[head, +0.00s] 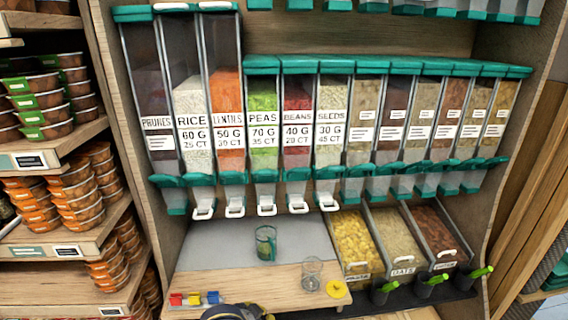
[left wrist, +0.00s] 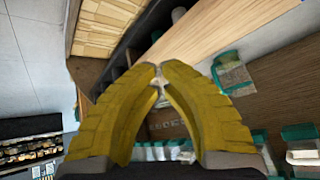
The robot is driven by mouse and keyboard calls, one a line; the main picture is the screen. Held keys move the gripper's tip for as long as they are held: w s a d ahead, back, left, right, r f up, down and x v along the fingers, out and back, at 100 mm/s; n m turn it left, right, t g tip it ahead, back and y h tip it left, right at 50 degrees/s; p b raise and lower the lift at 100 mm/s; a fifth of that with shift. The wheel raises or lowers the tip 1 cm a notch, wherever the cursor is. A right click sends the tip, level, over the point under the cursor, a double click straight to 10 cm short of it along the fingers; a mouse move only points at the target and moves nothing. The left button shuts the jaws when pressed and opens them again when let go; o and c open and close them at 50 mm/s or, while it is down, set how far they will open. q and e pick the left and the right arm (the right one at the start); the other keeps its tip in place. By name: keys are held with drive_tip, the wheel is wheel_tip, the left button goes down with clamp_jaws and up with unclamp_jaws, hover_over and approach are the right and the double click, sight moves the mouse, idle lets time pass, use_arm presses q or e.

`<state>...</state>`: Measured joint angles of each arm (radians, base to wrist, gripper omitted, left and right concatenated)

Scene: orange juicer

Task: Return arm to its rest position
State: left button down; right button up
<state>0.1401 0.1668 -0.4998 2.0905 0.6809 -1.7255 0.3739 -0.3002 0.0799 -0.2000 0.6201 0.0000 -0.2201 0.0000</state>
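My left gripper (left wrist: 157,72) shows large in the left wrist view. Its two yellow fingers arch together and their tips meet, with nothing seen held between them. The shelf and dispensers behind it appear tilted in that view. At the bottom edge of the head view, a dark and yellow part shows cut off; it looks like part of my arm, but I cannot tell which side. My right gripper is not clearly in view.
Dispensers with green lids (head: 264,105) line the back wall. A green-tinted cup (head: 265,244) and a clear cup (head: 312,274) stand on the counter. A yellow disc (head: 338,289) and small coloured blocks (head: 194,299) lie near its front. Open bins (head: 398,240) stand right; packed shelves (head: 60,150) left.

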use_arm(q)
drive_tip(key=s+a+f+n+y, duration=0.15)
drive_tip(key=s+a+y, duration=0.65)
drive_tip(key=s+a, duration=1.6)
drive_tip(key=s+d+f+g+h, duration=0.1)
drive_tip(key=d+f, duration=0.1)
drive_tip(key=f, duration=1.4)
drive_tip(key=s+d+f+g+h, duration=0.1)
drive_tip(key=d+f+g+h, duration=0.1)
drive_tip(key=f, duration=1.4)
drive_tip(key=s+f+n+g+h, duration=0.1)
drive_tip(key=s+f+n+g, duration=0.1)
drive_tip(key=s+f, duration=1.8)
drive_tip(key=shift+s+f+n+g, duration=0.3)
drive_tip(key=shift+s+n+g, duration=0.1)
drive_tip(key=shift+s+n, duration=0.35)
